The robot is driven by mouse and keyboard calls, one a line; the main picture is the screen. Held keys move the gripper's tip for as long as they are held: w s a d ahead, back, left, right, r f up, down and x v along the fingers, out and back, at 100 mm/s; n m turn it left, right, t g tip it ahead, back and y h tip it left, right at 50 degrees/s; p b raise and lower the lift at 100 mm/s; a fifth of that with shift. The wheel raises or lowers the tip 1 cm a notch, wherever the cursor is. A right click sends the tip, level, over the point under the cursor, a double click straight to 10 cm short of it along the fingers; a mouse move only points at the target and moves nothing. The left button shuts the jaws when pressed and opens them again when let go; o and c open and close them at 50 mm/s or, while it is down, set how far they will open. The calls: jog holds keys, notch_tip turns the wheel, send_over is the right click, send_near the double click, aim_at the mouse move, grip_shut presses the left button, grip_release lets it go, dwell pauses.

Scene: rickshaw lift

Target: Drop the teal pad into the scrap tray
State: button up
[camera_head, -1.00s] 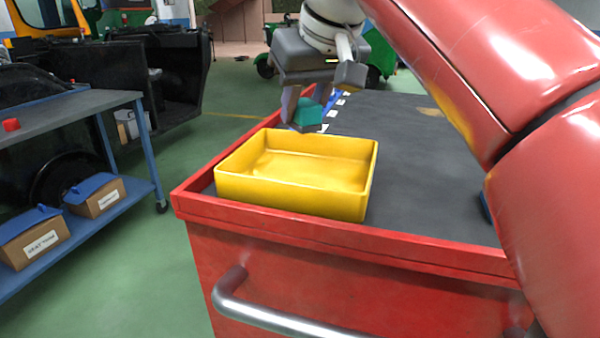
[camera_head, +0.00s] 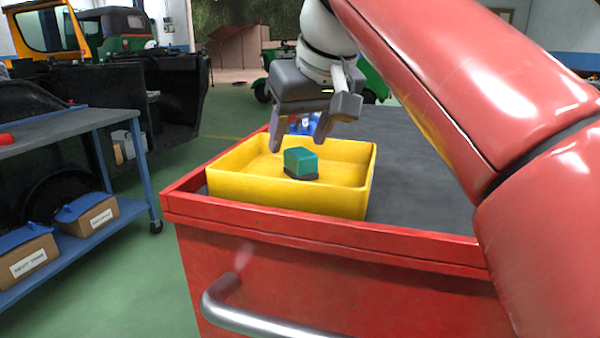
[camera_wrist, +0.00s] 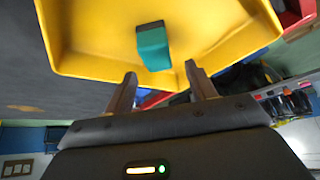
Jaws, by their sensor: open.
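The teal pad (camera_head: 301,162), a small block with a dark base, is inside the yellow scrap tray (camera_head: 290,199). In the head view it appears within the tray's walls, near the middle. The wrist view also shows the teal pad (camera_wrist: 153,47) inside the yellow tray (camera_wrist: 90,66), clear of the fingers. My gripper (camera_head: 298,145) is open and empty, above the tray's far side. Its two fingers (camera_wrist: 163,84) are spread apart in the wrist view. Whether the pad rests fully on the tray floor I cannot tell.
The tray stands on a red cart (camera_head: 300,235) with a dark top and a raised red rim. The dark top (camera_head: 415,175) is clear to the right of the tray. A workbench (camera_head: 60,128) with cardboard boxes on its lower shelf stands at the left.

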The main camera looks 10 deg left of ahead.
jog(key=p+v, duration=0.2)
jog(key=v, duration=0.5)
jog(key=shift+s+r+p, duration=0.15)
jog(key=shift+r+p, duration=0.25)
jog(key=shift+d, duration=0.15)
